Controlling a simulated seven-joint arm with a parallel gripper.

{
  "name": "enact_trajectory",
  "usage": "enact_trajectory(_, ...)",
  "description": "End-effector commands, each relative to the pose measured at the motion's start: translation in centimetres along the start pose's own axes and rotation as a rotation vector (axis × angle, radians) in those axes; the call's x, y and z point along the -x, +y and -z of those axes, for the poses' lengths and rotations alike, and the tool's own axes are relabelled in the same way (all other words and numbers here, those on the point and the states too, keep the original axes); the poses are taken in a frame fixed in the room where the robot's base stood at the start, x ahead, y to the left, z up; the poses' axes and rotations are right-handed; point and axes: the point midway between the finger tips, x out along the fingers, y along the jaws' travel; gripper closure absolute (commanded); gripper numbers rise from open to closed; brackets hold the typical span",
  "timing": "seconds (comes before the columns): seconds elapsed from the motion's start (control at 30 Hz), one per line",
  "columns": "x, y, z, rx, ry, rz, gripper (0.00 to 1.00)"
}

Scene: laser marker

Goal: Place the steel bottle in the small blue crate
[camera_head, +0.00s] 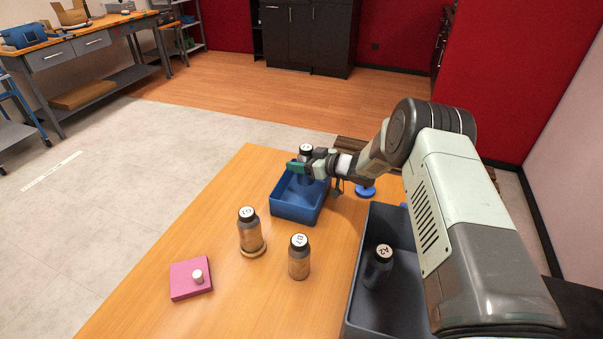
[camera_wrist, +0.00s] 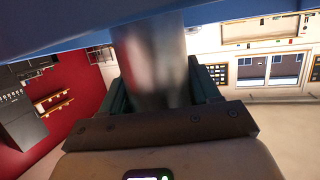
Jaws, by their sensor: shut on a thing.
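The steel bottle (camera_head: 306,150) has a dark cap with a white labelled top and stands upright in my gripper (camera_head: 302,168). My gripper is shut on it, with the green fingers on either side of its body. In the wrist view the shiny metal body (camera_wrist: 152,65) shows between the two fingers (camera_wrist: 155,85). The small blue crate (camera_head: 296,208) sits on the table, and the bottle is over or inside its far part. I cannot tell whether the bottle touches the crate floor. The crate also shows as a blue band in the wrist view (camera_wrist: 60,28).
On the wooden table (camera_head: 215,245) stand two brownish bottles, one on a round base (camera_head: 250,235) and one bare (camera_head: 299,260). A pink block (camera_head: 190,282) with a white knob lies at left. A large grey crate (camera_head: 365,310) holds a dark bottle (camera_head: 378,270). A blue disc (camera_head: 366,191) lies behind.

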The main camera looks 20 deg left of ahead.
Motion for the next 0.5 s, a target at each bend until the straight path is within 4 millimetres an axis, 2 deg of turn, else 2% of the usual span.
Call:
enact_trajectory(0.17,-0.4,0.0,-1.3,0.000,0.001,0.000,0.78)
enact_trajectory(0.33,-1.1,0.0,-3.6,-0.001,0.001,0.000,0.78)
enact_trajectory(0.5,-1.2,0.1,-3.8,0.002,0.002,-0.001,0.78)
